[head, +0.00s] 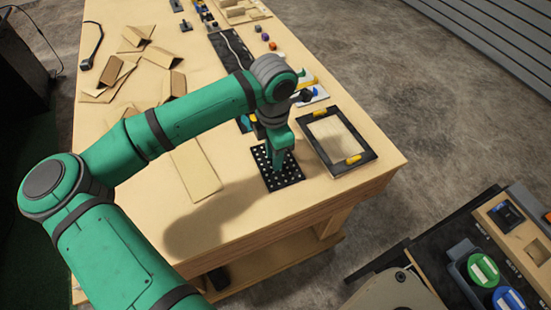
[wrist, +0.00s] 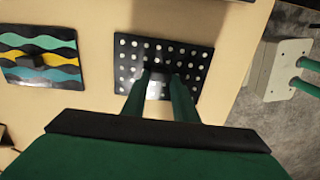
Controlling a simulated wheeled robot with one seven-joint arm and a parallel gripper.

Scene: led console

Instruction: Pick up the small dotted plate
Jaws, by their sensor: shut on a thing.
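The small dotted plate (head: 286,178) is a black rectangle with white dots, near the front part of the wooden table in the head view. It also shows in the wrist view (wrist: 202,53), lying flat. My gripper (head: 277,166) points down over its middle. In the wrist view the two green fingers (wrist: 160,84) reach a dark raised part at the plate's centre and are shut on it. The fingertips partly hide that part. I cannot tell whether the plate is clear of the table.
A black-framed panel with yellow clips (head: 362,164) lies just right of the plate. A wavy-striped plate (wrist: 38,52) shows at the left in the wrist view. Cardboard pieces (head: 130,65) lie at the back left. A flat strip (head: 196,170) lies left of the plate.

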